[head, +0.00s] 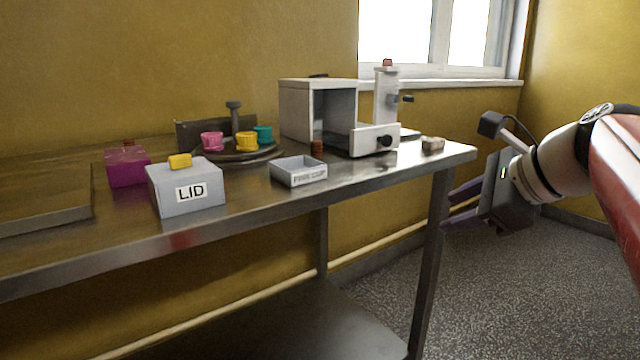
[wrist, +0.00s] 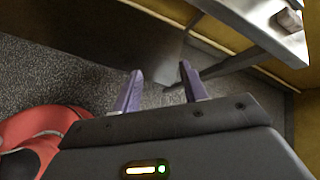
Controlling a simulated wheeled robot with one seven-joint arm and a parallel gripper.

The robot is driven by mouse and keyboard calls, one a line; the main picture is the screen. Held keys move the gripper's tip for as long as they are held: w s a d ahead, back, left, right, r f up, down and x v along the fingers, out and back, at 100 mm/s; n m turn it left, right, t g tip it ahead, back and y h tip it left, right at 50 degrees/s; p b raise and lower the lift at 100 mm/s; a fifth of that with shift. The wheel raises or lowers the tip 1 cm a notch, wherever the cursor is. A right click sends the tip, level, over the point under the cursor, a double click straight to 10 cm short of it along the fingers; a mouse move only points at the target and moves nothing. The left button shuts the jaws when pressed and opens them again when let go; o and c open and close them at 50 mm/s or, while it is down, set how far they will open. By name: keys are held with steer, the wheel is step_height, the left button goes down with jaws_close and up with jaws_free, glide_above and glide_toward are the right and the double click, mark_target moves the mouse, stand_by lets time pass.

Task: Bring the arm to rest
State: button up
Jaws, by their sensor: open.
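My gripper (head: 462,207) is at the right of the head view, beyond the right end of the metal table (head: 440,158) and a little below its top. Its purple fingers point left toward the table. In the wrist view my gripper (wrist: 158,88) shows two purple fingers spread apart with nothing between them, over the speckled floor. The arm is bent and held out at the right of the head view.
On the table stand a grey LID box (head: 187,188), a magenta box (head: 126,167), a FAIR CUP tray (head: 298,172), a round stand with coloured cups (head: 246,141) and a white machine (head: 318,108). A small block (head: 433,144) lies near the right end. Floor (head: 500,290) right of the table is clear.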

steer(key=s+a+f+n+g+h+p, duration=0.1)
steer(key=s+a+f+n+h, duration=0.1)
steer(key=s+f+n, duration=0.6)
steer(key=s+a+f+n+g+h+p, duration=0.1)
steer(key=s+a+f+n+h+p, duration=0.1)
steer(key=s+f+n, duration=0.6)
step_height(320, 180, down, 4)
steer(key=a+n+h, duration=0.1)
steer(key=n, duration=0.4)
steer(key=shift+s+a+r+n+g+h, duration=0.2)
steer(key=shift+s+n+g+h, duration=0.1)
steer(key=shift+g+h, duration=0.1)
